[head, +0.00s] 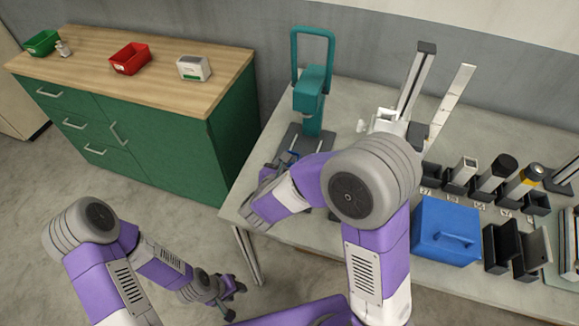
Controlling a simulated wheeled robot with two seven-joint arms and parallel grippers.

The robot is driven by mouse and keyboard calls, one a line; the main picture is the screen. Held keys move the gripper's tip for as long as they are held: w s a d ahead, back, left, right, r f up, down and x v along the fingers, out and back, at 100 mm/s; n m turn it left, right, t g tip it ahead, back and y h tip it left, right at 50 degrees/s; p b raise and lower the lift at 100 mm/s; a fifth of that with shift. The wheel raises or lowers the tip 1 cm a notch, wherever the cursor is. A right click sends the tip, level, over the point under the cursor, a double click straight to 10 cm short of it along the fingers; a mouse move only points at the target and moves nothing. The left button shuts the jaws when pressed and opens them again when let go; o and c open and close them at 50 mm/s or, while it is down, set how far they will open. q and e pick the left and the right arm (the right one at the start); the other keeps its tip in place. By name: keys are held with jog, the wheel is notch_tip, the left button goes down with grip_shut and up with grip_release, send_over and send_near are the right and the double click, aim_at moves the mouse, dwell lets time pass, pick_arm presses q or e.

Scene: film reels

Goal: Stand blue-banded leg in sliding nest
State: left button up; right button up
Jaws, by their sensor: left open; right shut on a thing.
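My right gripper (284,163) is at the teal press (312,98), low over the front of its dark base (318,143). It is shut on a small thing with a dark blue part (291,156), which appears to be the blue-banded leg. My own wrist and forearm hide most of it, so its tilt cannot be told. The sliding nest cannot be made out clearly; it may be on the press base. My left gripper (228,294) is open and empty, low over the floor in front of the bench.
Black holders on the bench carry a pale square leg (466,169), a black-topped leg (497,172) and a yellow-banded leg (524,181). A blue box (446,232) stands nearer. A white stand (390,124) with a tall rail is right of the press. A green cabinet (165,150) stands left.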

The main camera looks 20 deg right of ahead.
jog(key=shift+f, duration=0.3)
jog(key=shift+f, duration=0.15)
jog(key=o, duration=1.2)
jog(key=shift+r, duration=0.2)
jog(key=shift+s+a+r, duration=0.1)
jog(key=shift+a+r, duration=0.05)
jog(key=shift+r, duration=0.05)
jog(key=p+v, duration=0.2)
jog(key=v, duration=0.9)
jog(key=shift+s+a, duration=0.15)
jog(key=shift+s, duration=0.05)
